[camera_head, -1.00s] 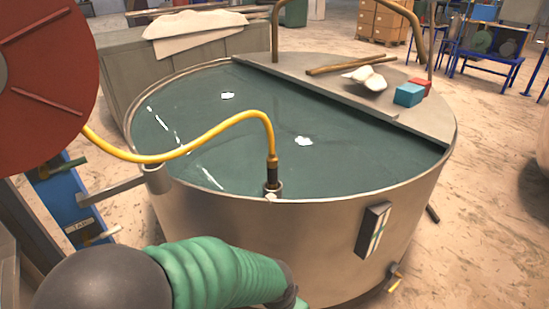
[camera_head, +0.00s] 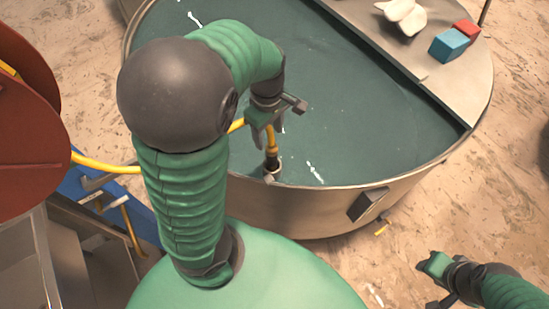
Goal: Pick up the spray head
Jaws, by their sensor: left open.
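The spray head (camera_head: 272,160) is the dark nozzle at the end of the yellow hose. It stands upright in a small holder (camera_head: 271,175) on the near rim of the round tank. My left gripper (camera_head: 267,135) hangs just above it over the tank, fingers pointing down and open. The hose passes behind or between the fingers; I cannot tell which. The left arm covers part of the hose. My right gripper (camera_head: 426,272) is low at the right, over the floor and away from the tank; its finger opening is unclear.
The metal tank (camera_head: 310,210) holds dark green liquid. On its lid (camera_head: 440,80) lie a blue block (camera_head: 449,45), a red block (camera_head: 467,29) and white pieces (camera_head: 402,14). A red hose reel (camera_head: 30,130) stands at the left.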

